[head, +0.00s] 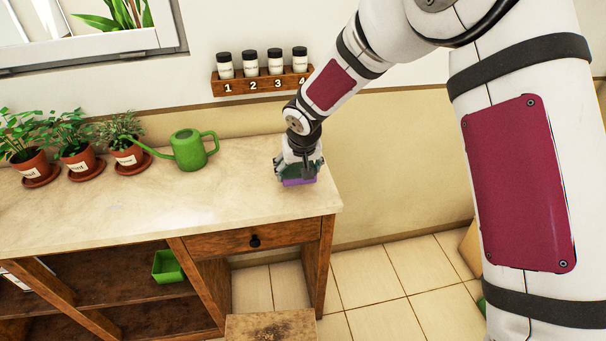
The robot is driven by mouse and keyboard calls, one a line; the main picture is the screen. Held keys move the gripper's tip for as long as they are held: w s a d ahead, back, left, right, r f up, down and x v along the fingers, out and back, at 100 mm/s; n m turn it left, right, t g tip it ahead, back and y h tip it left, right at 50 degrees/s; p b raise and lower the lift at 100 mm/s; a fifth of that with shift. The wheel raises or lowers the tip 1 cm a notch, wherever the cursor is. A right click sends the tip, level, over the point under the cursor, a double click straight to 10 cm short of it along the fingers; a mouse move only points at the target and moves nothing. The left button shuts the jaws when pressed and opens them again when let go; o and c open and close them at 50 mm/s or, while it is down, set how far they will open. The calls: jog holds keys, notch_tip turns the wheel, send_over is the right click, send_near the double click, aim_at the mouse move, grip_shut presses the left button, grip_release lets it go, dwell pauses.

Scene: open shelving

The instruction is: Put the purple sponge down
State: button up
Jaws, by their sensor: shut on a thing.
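The purple sponge (299,182) is at the right end of the countertop, partly hidden behind my gripper. My gripper (298,176) points down and is shut on the sponge. The sponge is at or just above the counter surface; I cannot tell whether it touches. The light stone countertop (230,191) lies under it on a wooden cabinet.
A green watering can (188,150) and several potted plants (78,161) stand left on the counter. A wall rack (262,84) holds several jars behind my gripper. A green tray (168,267) sits on a shelf below. Counter between can and gripper is clear.

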jog(key=shift+w+d+f, duration=0.2)
jog(key=shift+w+d, duration=0.35)
jog(key=shift+w, duration=0.35)
jog(key=shift+f, duration=1.65)
jog(key=o, duration=1.2)
jog(key=shift+f, duration=0.15)
